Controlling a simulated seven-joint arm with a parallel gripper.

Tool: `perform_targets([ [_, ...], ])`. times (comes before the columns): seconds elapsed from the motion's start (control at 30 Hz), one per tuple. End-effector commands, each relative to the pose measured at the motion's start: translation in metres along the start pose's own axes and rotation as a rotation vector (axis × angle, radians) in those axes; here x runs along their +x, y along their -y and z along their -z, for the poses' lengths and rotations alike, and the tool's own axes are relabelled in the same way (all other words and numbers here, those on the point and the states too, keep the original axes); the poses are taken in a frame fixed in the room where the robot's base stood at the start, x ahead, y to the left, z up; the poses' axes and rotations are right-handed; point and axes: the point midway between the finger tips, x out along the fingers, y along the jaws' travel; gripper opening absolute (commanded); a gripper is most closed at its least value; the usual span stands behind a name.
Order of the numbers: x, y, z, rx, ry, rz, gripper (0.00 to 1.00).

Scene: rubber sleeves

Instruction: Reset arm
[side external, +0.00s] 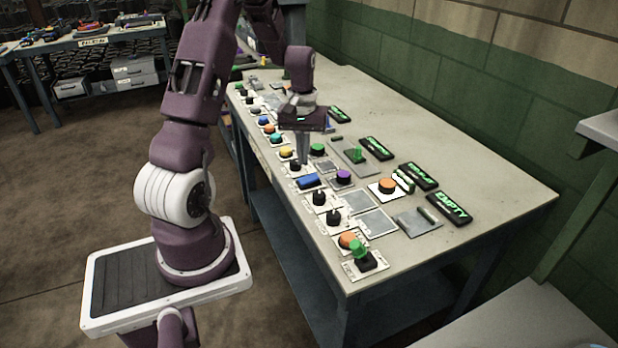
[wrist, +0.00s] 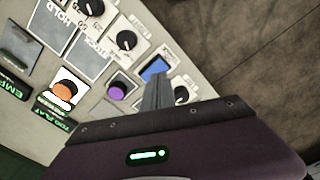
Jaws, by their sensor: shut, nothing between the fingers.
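My arm is purple with white joints and reaches over the near edge of a long grey table (side external: 480,170). My gripper (side external: 303,160) points down over the row of controls, its fingers together with nothing between them. In the side view its tips are close to a black knob (side external: 294,165); I cannot tell whether they touch it. In the wrist view my gripper (wrist: 155,90) shows as a narrow grey pair of fingers beside a blue block (wrist: 155,69).
Several knobs and buttons line the table's near edge, including a purple knob (side external: 343,177), an orange button (side external: 387,186) and a green-topped switch (side external: 362,255). Black signs with green letters, one reading EMPTY (side external: 450,209), lie behind them. A wall stands beyond.

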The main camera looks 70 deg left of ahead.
Motion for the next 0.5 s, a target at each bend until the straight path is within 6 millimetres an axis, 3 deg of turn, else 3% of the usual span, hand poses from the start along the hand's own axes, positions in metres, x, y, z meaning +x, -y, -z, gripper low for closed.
perform_targets([
  [0.2, -0.019, 0.0, 0.001, 0.0, -0.002, 0.0, 0.0],
  [0.5, -0.021, -0.001, -0.001, 0.003, -0.003, -0.001, 0.0],
])
